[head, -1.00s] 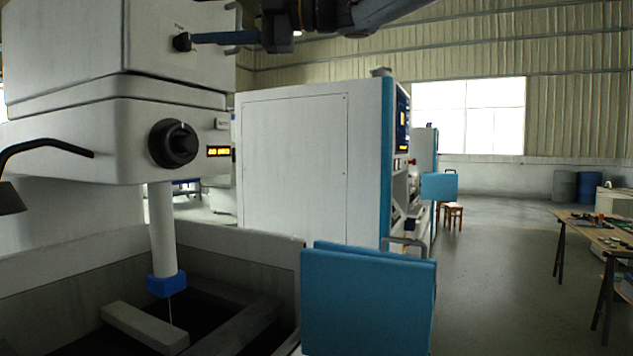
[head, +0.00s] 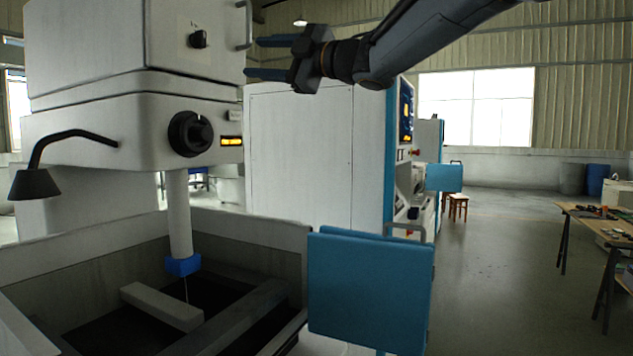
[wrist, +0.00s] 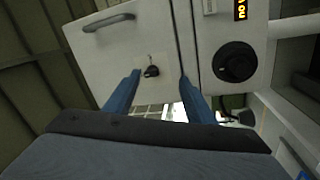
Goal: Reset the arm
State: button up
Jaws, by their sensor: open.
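My gripper (head: 250,58) is at the upper middle of the head view, its two blue fingers apart and pointing left at the wire erosion machine's white upper housing (head: 105,40). It is open and empty. In the wrist view the fingers (wrist: 156,92) also stand apart, with nothing between them. A small black switch knob (head: 198,39) on the housing is left of the fingertips, apart from them; it also shows in the wrist view (wrist: 151,71). My arm comes in from the upper right.
A large black dial (head: 190,134) and lit display (head: 231,141) sit below the switch. A metal handle (head: 244,25) is close to the fingertips. Blue panels (head: 370,290) stand in front. A white cabinet (head: 310,150) stands behind. The floor (head: 490,260) at right is open, beside a workbench (head: 600,222).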

jog(key=w+d+f+m+t+h, duration=0.35)
jog(key=d+f+m, duration=0.25)
jog(key=f, duration=0.2)
jog(key=w+d+f+m+t+h, duration=0.2)
jog(key=w+d+f+m+h, duration=0.25)
jog(key=f, duration=0.35)
jog(key=s+d+f+m+g+h, duration=0.15)
jog(key=d+f+m+h, duration=0.35)
jog(key=f, duration=0.5)
jog(key=s+d+f+m+g+h, duration=0.1)
jog(key=s+d+f+m+h, duration=0.15)
jog(key=d+f, duration=0.55)
jog(key=s+d+f+m+g+h, duration=0.1)
jog(key=s+d+f+m+g, duration=0.15)
jog(key=s+f, duration=0.55)
jog(key=s+d+f+m+g+h, duration=0.1)
jog(key=s+d+f+m+g, duration=0.25)
jog(key=f, duration=0.75)
jog(key=s+f+g, duration=0.1)
jog(key=s+f, duration=0.2)
jog(key=s, duration=0.3)
jog(key=s+f+m+g, duration=0.1)
jog(key=s+f+g, duration=0.1)
jog(key=s+f, duration=0.2)
jog(key=s+d+f+g, duration=0.1)
jog(key=s+f+g, duration=0.1)
jog(key=s, duration=0.7)
jog(key=shift+s+f+m, duration=0.3)
jog(key=shift+f+m, duration=0.1)
jog(key=shift+f, duration=0.35)
